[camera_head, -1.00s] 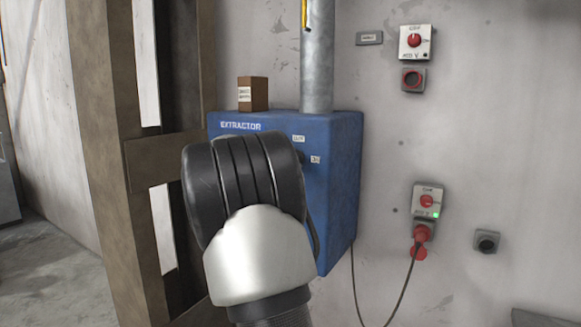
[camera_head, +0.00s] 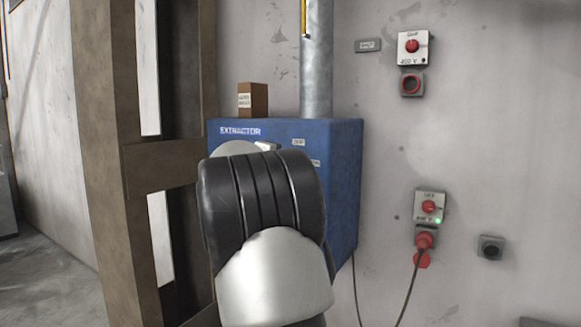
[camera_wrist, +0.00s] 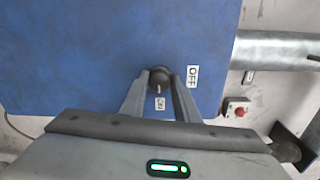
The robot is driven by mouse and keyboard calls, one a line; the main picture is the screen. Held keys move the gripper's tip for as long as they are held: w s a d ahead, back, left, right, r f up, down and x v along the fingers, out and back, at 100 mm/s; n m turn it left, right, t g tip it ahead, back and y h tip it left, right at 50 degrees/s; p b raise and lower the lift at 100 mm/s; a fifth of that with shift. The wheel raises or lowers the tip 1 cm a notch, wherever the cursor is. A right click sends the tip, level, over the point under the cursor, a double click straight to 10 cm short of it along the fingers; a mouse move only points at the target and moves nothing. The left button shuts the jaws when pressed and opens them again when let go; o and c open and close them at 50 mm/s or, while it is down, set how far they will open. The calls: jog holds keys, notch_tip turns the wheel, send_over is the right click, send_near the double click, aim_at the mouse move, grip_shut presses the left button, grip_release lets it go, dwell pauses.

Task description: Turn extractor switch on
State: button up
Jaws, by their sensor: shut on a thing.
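The blue extractor box (camera_head: 338,190) hangs on the wall in the head view, with my arm in front of its face. In the wrist view its blue face (camera_wrist: 70,60) fills the upper left. The dark round switch knob (camera_wrist: 158,76) is between the fingertips of my gripper (camera_wrist: 158,80), which is shut on it. An OFF label (camera_wrist: 192,77) lies right of the knob and an ON label (camera_wrist: 160,103) lies below it. A small pale mark shows on the knob's side towards ON. In the head view my arm hides the knob.
A grey duct (camera_head: 317,60) rises from the box, with a small brown block (camera_head: 252,100) on top. Wall switches (camera_head: 413,47) and a plugged socket unit (camera_head: 430,206) are to the right. A brown post (camera_head: 108,150) stands close on the left.

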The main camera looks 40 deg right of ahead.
dwell(0.4)
jog(key=o, duration=1)
jog(key=shift+d, duration=0.1)
jog(key=v, duration=1.7)
jog(key=shift+s+a, duration=0.2)
